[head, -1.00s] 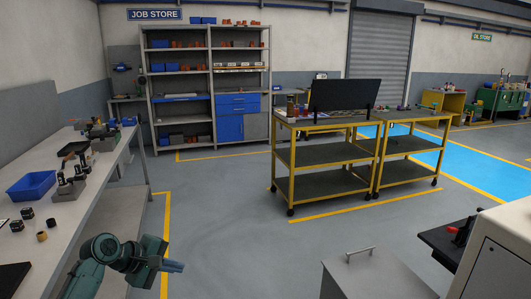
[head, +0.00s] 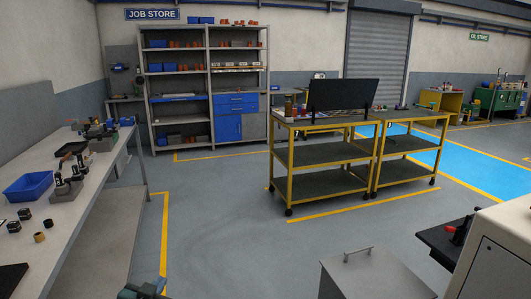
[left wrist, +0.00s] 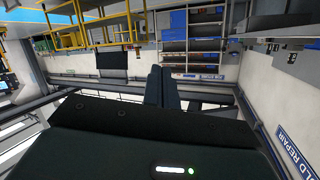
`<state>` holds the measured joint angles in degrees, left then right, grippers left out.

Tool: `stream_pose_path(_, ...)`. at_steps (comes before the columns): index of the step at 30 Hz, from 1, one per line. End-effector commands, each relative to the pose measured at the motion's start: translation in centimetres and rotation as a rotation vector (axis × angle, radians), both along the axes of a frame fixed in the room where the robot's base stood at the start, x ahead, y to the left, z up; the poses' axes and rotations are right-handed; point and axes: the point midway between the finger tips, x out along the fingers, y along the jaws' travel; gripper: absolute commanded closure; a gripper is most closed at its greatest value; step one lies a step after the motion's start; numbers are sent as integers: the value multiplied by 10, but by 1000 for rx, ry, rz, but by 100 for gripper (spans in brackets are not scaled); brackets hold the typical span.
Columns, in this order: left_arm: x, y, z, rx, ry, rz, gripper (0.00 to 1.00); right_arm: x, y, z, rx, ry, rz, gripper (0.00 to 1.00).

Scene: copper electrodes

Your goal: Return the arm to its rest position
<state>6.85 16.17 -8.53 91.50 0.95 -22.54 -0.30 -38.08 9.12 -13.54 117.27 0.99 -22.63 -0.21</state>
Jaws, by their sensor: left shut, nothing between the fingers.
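My left gripper (head: 160,286) shows only as a small teal piece at the bottom edge of the head view, beside the workbench. In the left wrist view its two dark fingers (left wrist: 161,88) lie together, shut, with nothing between them. The wrist picture is upside down, with shelves and yellow carts in its upper part. The rest of my left arm is almost wholly below the head view. My right gripper is in neither view.
A long workbench (head: 100,185) on the left holds a blue bin (head: 28,186), small dark blocks and fixtures. Yellow carts (head: 325,160) stand mid-right, and a grey cabinet (head: 365,278) is at front right. The floor (head: 215,225) between is clear.

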Motion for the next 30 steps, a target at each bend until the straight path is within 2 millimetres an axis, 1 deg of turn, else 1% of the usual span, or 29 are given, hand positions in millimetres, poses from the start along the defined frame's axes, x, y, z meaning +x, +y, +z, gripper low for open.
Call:
stream_pose_path(1, -30, -16, -26, -21, 46, -23, 100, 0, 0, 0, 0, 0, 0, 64)
stream_pose_path(2, -47, -26, -38, -33, 69, -35, 100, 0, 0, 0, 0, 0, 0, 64)
stream_pose_path(3, -71, -38, -53, -51, 101, -52, 100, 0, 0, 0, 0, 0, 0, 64)
stream_pose_path(5, -108, -56, -72, -82, 150, -73, 100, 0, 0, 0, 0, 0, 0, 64)
stream_pose_path(6, -134, -67, -82, -103, 182, -85, 100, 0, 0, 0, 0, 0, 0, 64)
stream_pose_path(8, -169, -82, -94, -136, 225, -99, 100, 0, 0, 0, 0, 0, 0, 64)
stream_pose_path(9, -191, -91, -99, -156, 253, -106, 100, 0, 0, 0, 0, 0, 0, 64)
stream_pose_path(12, -236, -107, -105, -201, 309, -114, 100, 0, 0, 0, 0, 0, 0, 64)
stream_pose_path(13, -247, -111, -106, -212, 322, -115, 100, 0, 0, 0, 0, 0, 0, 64)
stream_pose_path(15, -265, -117, -106, -231, 344, -117, 100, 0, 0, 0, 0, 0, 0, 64)
stream_pose_path(18, -279, -122, -106, -248, 362, -117, 100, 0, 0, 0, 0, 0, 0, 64)
stream_pose_path(21, -284, -123, -106, -251, 369, -117, 100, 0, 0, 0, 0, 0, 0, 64)
stream_pose_path(30, -283, -123, -106, -250, 369, -118, 100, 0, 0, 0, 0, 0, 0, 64)
